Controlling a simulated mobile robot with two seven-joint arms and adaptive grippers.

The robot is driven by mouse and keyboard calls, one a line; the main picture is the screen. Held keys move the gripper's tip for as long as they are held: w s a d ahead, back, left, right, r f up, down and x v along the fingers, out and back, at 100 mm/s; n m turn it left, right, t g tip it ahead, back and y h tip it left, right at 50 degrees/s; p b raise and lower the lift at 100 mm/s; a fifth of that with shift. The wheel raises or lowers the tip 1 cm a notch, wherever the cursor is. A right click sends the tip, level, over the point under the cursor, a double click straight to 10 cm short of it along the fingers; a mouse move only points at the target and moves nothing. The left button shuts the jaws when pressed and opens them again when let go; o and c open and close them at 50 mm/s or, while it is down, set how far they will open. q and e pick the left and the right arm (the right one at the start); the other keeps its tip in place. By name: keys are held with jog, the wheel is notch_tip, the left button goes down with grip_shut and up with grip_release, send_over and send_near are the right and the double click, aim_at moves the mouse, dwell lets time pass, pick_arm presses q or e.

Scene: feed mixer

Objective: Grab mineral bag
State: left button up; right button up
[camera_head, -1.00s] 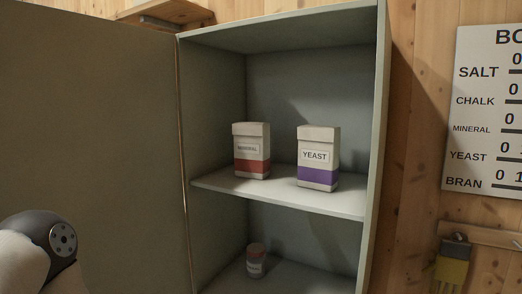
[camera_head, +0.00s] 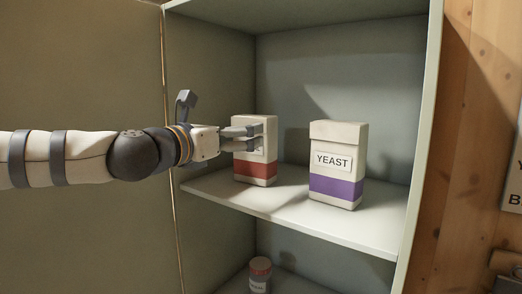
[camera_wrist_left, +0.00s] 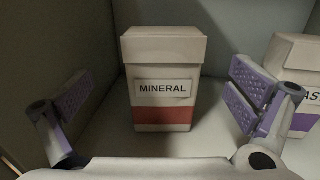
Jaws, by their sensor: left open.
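The mineral bag (camera_head: 256,172) is a cream box-shaped bag with a red band, upright on the cabinet's middle shelf. Its MINERAL label faces me in the left wrist view (camera_wrist_left: 164,88). My left gripper (camera_head: 258,133) reaches in from the left, in front of the bag, and hides part of its front and label in the head view. In the left wrist view my left gripper (camera_wrist_left: 165,103) is open, with one finger to each side of the bag and gaps between fingers and bag. My right gripper is not in view.
The yeast bag (camera_head: 337,188), with a purple band, stands to the right on the same shelf (camera_head: 290,214), close to the right finger in the wrist view. A small jar (camera_head: 260,275) stands on the lower shelf. The open cabinet door (camera_head: 80,235) is at left.

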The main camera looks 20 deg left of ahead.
pick_arm(q)
jog(key=x, duration=0.8)
jog(key=shift+w+d+f, duration=0.3)
jog(key=shift+w+d, duration=0.05)
jog(key=shift+s+r, duration=0.1)
jog(key=shift+c, duration=0.6)
jog(key=c, duration=1.6)
